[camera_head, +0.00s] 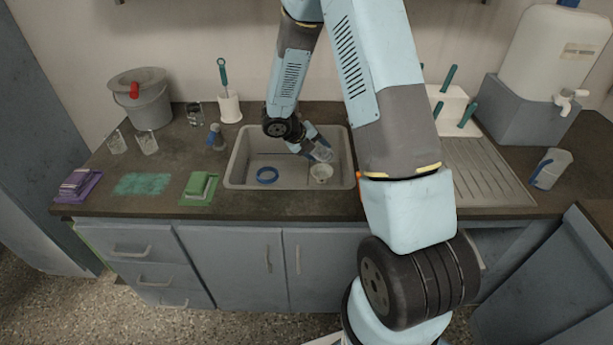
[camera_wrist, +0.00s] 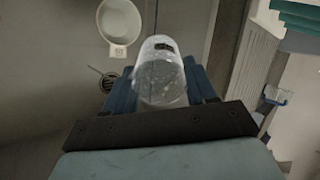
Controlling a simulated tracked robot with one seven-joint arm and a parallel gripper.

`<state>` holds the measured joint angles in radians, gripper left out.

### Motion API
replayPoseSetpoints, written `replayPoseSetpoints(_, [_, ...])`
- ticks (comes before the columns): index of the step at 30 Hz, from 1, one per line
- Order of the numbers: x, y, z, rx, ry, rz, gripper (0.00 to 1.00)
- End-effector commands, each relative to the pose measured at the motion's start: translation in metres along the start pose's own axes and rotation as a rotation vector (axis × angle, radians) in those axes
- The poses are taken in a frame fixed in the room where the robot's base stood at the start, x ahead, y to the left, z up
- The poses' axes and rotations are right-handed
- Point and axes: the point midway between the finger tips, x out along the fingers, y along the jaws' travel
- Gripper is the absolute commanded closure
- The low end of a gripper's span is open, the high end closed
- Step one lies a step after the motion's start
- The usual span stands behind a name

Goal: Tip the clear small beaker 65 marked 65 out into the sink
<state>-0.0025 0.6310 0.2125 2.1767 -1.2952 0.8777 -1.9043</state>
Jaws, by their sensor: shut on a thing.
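My gripper (camera_head: 309,139) is over the sink (camera_head: 238,172), shut on a clear small beaker (camera_head: 321,152). The beaker is tilted well over, its far end pointing down and to the right above the basin. In the wrist view the beaker (camera_wrist: 160,72) sits between the blue fingers (camera_wrist: 160,90), with a small dark label near its far end. The number on that label is too small to read. I cannot tell whether any contents are left in it. The sink drain (camera_wrist: 108,80) shows at the left in the wrist view.
Two clear beakers (camera_head: 148,142) stand left on the counter near a grey bucket (camera_head: 150,105). A ribbed drainboard (camera_head: 485,170) is right of the sink.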

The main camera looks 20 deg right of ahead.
Motion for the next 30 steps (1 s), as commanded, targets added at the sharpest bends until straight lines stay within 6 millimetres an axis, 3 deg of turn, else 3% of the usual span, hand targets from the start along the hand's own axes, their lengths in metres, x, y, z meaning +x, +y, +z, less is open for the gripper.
replayPoseSetpoints(30, [-0.0051,0.0018,-0.0003,0.0,-0.014,-0.112,0.81])
